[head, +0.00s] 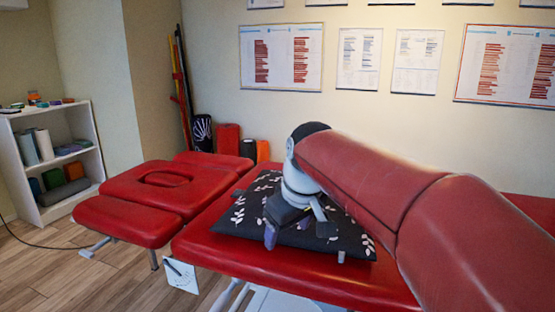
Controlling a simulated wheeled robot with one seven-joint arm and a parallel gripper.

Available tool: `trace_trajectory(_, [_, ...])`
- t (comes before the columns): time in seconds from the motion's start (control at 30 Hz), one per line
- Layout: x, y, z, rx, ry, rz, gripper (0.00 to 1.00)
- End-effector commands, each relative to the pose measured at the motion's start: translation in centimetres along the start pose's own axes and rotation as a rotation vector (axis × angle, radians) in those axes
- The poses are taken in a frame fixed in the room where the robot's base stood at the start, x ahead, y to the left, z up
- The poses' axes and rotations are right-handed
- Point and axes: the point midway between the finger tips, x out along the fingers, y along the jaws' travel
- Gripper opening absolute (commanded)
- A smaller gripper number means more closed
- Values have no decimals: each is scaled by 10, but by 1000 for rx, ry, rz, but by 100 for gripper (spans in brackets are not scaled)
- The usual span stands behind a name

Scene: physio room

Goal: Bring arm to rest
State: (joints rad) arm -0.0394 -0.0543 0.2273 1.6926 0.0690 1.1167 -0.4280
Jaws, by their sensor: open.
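My arm (400,195), in red padded covers, reaches in from the right side of the head view. My gripper (298,228) points down over a black pillow (232,217) with a white leaf pattern. The jaws are apart and I see nothing held between them. I cannot tell whether the fingertips touch the pillow. The pillow lies on the red treatment table (225,254), and my arm hides part of the table's right side.
The table's separate head section (140,192), with a face opening, extends left. A white card (181,275) hangs at the table's front edge. A white shelf (72,209) stands far left. Red cases (228,139) and poles line the back wall.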

Motion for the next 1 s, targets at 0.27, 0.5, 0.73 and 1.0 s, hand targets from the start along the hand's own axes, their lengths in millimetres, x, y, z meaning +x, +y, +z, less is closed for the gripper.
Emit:
trace_trajectory(0.27, [-22, -8, 152, 359, 26, 145, 71])
trace_trajectory(0.5, [-4, -28, 243, 586, 67, 183, 71])
trace_trajectory(0.73, [4, -34, 265, 644, 78, 186, 71])
trace_trajectory(1.0, [4, -34, 264, 641, 78, 185, 71])
